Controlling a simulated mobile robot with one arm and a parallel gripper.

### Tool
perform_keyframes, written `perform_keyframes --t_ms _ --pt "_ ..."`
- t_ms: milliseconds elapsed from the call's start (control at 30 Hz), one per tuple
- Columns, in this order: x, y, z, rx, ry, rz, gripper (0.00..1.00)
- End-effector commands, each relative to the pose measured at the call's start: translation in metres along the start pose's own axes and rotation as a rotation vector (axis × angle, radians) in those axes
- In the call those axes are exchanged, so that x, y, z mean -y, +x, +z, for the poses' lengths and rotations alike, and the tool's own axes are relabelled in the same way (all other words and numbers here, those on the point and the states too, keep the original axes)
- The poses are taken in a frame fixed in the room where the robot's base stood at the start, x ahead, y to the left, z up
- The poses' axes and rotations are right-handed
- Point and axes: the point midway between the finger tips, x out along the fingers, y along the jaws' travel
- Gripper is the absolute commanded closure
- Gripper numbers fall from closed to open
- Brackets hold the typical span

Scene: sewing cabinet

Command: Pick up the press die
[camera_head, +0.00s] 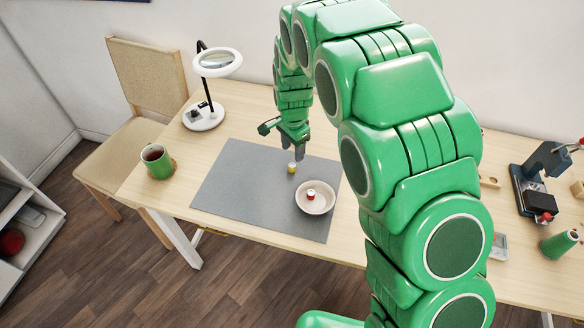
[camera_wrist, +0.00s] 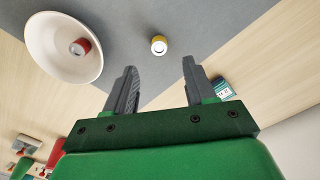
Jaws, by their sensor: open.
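Two small round pieces could be the press die; I cannot tell which. A yellow piece with a pale top (camera_head: 292,168) stands on the grey mat (camera_head: 235,185), and it shows in the wrist view (camera_wrist: 158,46) ahead of and between the fingertips. A red piece with a pale top (camera_head: 311,194) lies in a white bowl (camera_head: 326,207); it also shows in the wrist view (camera_wrist: 80,47). My gripper (camera_head: 293,158) points down just above and behind the yellow piece. Its two grey fingers (camera_wrist: 160,66) are apart, with nothing between them.
A ring lamp (camera_head: 203,117) stands at the back left, and a green mug (camera_head: 157,161) at the left edge. A dark blue press (camera_head: 536,180) and a green spool-like item (camera_head: 558,245) are at the right. The mat's left half is clear.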

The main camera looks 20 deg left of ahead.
Motion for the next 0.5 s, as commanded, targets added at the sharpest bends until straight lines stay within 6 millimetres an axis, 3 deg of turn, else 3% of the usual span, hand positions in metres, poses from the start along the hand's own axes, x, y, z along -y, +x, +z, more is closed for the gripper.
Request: perform_keyframes --t_ms 500 --pt "0.000 0.049 0.005 0.002 -0.003 0.004 0.45"
